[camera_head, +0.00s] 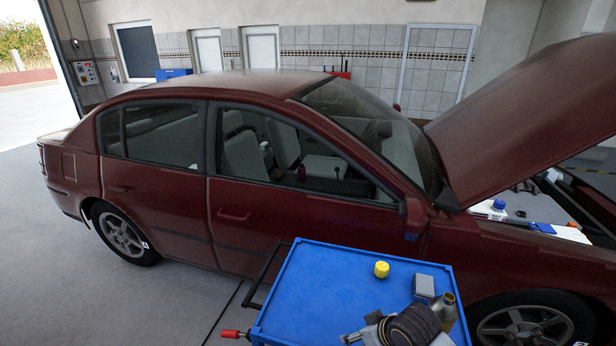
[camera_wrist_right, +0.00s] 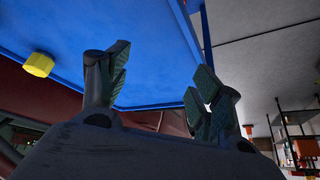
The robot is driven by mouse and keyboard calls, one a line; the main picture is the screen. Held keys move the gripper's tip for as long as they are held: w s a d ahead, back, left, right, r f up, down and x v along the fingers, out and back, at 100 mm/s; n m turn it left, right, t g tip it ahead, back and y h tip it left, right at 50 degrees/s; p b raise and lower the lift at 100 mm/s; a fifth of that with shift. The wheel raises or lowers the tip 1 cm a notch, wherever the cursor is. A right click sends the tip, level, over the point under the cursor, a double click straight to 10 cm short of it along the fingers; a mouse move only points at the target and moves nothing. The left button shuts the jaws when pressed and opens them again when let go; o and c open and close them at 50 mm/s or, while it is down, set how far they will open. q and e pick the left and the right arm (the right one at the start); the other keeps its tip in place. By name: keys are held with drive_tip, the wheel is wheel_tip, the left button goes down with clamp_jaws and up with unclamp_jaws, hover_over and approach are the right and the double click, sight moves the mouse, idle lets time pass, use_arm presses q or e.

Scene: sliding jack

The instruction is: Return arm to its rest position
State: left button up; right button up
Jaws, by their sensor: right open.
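My right gripper (camera_wrist_right: 160,82) is open in the right wrist view, its dark fingers spread wide with nothing between them. Behind the fingers is the blue top of a cart (camera_wrist_right: 150,30). In the head view, dark and grey parts at the bottom edge, over the cart's front, look like my right wrist; its fingertips cannot be made out clearly there. My left gripper is not in view. A red-handled tool or lever (camera_head: 232,333) shows at the cart's lower left; the rest of it is hidden.
The blue cart (camera_head: 310,290) stands beside a dark red car (camera_head: 265,215) with its hood (camera_head: 530,120) raised. On the cart are a yellow cap (camera_head: 381,269), a grey box (camera_head: 424,287) and an olive bottle (camera_head: 446,309). The floor at left (camera_head: 60,290) is clear.

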drive_tip(key=shift+s+d+f+m+g+h, duration=0.35)
drive_tip(key=shift+s+d+f+m+h, duration=0.45)
drive_tip(key=shift+s+d, duration=1.9)
drive_tip(key=shift+s+d+f+m+g+h, duration=0.5)
drive_tip(key=shift+s+d+m, duration=0.85)
drive_tip(key=shift+s, duration=2.35)
wheel_tip(320, 180, down, 32)
drive_tip(key=s+f+g, duration=0.1)
drive_tip(key=s, duration=0.2)
drive_tip(key=s+d+f, duration=0.2)
drive_tip(key=s+f, duration=0.7)
drive_tip(key=s, duration=0.2)
drive_tip(key=s+d+f+g, duration=0.1)
drive_tip(key=s+d+f, duration=0.1)
drive_tip(key=s+f, duration=0.8)
drive_tip(key=shift+s+d+f+n, duration=0.25)
drive_tip(key=shift+s+n, duration=0.2)
